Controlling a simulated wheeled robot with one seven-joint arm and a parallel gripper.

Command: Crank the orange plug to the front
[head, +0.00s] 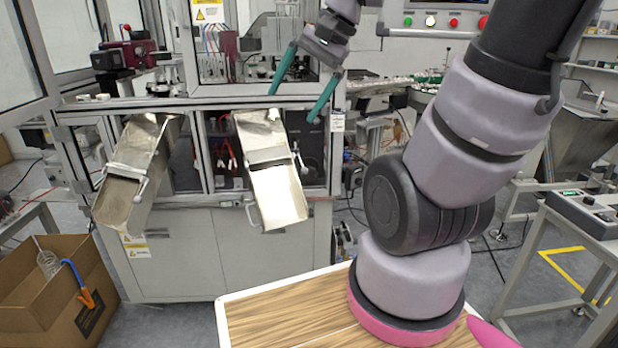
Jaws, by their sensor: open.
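My gripper (291,107) is open in the upper middle of the head view. Its two teal fingers are spread wide and point down and to the left, with nothing between them. It appears in front of the machine, above the right metal chute (277,192). The only clearly orange thing I see is the orange end (87,298) of a bent blue piece (73,270) at the cardboard box, lower left. I cannot tell whether this is the orange plug. It is far from my gripper in the picture. No crank can be made out for certain.
An open cardboard box (32,322) stands on the floor at left. A second metal chute (130,190) slopes from the grey machine cabinet (178,262). A wood-topped surface (290,312) lies under my arm. A control box (590,212) stands at right. The floor between box and wooden top is clear.

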